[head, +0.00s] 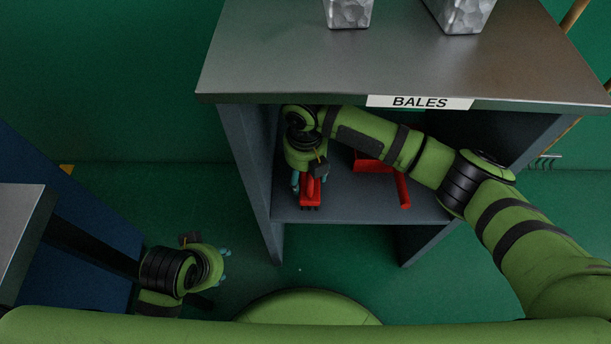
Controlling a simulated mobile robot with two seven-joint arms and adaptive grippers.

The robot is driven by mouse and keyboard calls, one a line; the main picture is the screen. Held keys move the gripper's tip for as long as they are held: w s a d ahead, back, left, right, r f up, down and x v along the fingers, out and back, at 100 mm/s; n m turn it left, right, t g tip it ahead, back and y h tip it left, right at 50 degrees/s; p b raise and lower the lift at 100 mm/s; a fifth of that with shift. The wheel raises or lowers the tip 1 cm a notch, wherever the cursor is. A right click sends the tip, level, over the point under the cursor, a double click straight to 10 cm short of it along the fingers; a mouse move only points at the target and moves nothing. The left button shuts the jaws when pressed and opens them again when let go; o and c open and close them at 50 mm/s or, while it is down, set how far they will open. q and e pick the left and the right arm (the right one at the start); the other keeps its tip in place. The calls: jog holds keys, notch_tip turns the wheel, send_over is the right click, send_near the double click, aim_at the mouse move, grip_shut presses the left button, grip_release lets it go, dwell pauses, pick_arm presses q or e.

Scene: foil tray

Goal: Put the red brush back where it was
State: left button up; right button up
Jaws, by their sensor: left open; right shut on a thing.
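The red brush (310,195), with a dark lower edge, is at the left of the shelf inside the cabinet marked BALES. My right gripper (308,178) reaches into the cabinet and is shut on the brush. The gripper and wrist cover part of it, and I cannot tell whether it touches the shelf (345,207). My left gripper (225,264) is open and apart from the cabinet, low at the left over the green floor. Its fingers are only partly visible.
Another red object (403,190), partly behind my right forearm, lies on the shelf right of the brush. Two crinkled silver blocks (348,12) (462,14) stand on the metal top (300,65). Cabinet walls bound the shelf on both sides. A blue unit (25,165) stands at left.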

aim_at(305, 175)
pick_arm(q)
jog(key=shift+s+r, duration=0.15)
jog(key=shift+r, duration=0.2)
pick_arm(e)
jog(key=shift+f, duration=0.3)
jog(key=shift+f, duration=0.1)
jog(key=o, duration=1.1)
jog(key=shift+f, duration=0.1)
jog(key=shift+r, duration=0.5)
pick_arm(q)
jog(key=shift+s+p+x, duration=0.25)
jog(key=shift+p+x, duration=0.35)
jog(key=shift+x, duration=0.85)
jog(key=shift+s+p+x, duration=0.2)
jog(key=shift+p+x, duration=0.35)
jog(key=shift+x, duration=0.95)
pick_arm(e)
jog(key=shift+r, duration=3.45)
pick_arm(q)
jog(key=shift+f, duration=0.15)
